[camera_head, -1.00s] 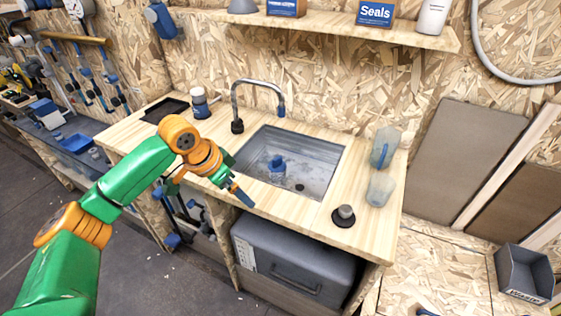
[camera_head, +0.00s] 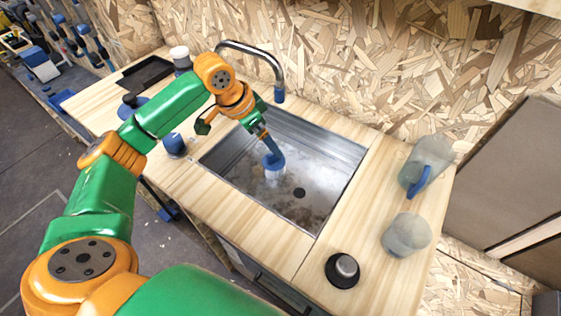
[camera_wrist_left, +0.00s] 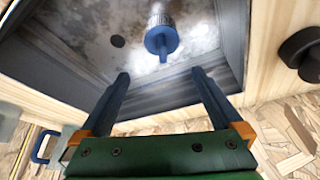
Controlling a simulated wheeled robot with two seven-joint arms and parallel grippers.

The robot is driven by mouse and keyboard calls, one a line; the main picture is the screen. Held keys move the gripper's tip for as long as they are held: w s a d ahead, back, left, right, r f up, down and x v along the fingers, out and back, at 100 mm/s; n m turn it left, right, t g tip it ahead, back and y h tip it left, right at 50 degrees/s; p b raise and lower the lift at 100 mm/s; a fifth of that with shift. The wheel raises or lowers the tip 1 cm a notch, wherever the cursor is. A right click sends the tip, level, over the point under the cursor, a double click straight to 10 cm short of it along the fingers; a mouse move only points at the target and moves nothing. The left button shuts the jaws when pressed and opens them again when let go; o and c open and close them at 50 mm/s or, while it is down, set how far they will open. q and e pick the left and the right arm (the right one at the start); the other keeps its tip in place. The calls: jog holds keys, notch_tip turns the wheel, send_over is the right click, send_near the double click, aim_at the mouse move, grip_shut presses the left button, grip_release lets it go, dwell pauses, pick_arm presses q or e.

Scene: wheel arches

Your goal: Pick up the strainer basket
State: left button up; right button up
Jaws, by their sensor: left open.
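The strainer basket (camera_head: 274,172) appears to be the pale cylinder with a blue top standing in the sink (camera_head: 330,206). In the left wrist view the basket (camera_wrist_left: 161,38) shows a metallic body and a blue rim and stem. My left gripper (camera_head: 268,143) reaches down into the sink from above, close to the blue top. In the left wrist view its two blue fingers (camera_wrist_left: 160,76) are spread with nothing between them, and the basket lies beyond the tips. In the head view the fingers partly overlap the blue top, so contact cannot be told. My right gripper is out of view.
The faucet (camera_head: 262,52) arches over the back of the sink. A drain hole (camera_head: 299,193) is right of the basket. A clear jug (camera_head: 428,160), a cloudy cup (camera_head: 406,235) and a black-based plug-like piece (camera_head: 342,269) stand on the right counter. A black tray (camera_head: 145,73) lies back left.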

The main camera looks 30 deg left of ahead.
pick_arm(q)
jog(key=b, duration=0.4)
send_over(273, 162)
jog(key=s+a, duration=0.1)
jog(key=s, duration=0.1)
notch_tip(273, 162, down, 5)
jog(key=shift+f, duration=0.1)
jog(key=x, duration=0.7)
jog(key=shift+w+a, duration=0.15)
jog(key=shift+a, duration=0.2)
jog(key=c, duration=1.5)
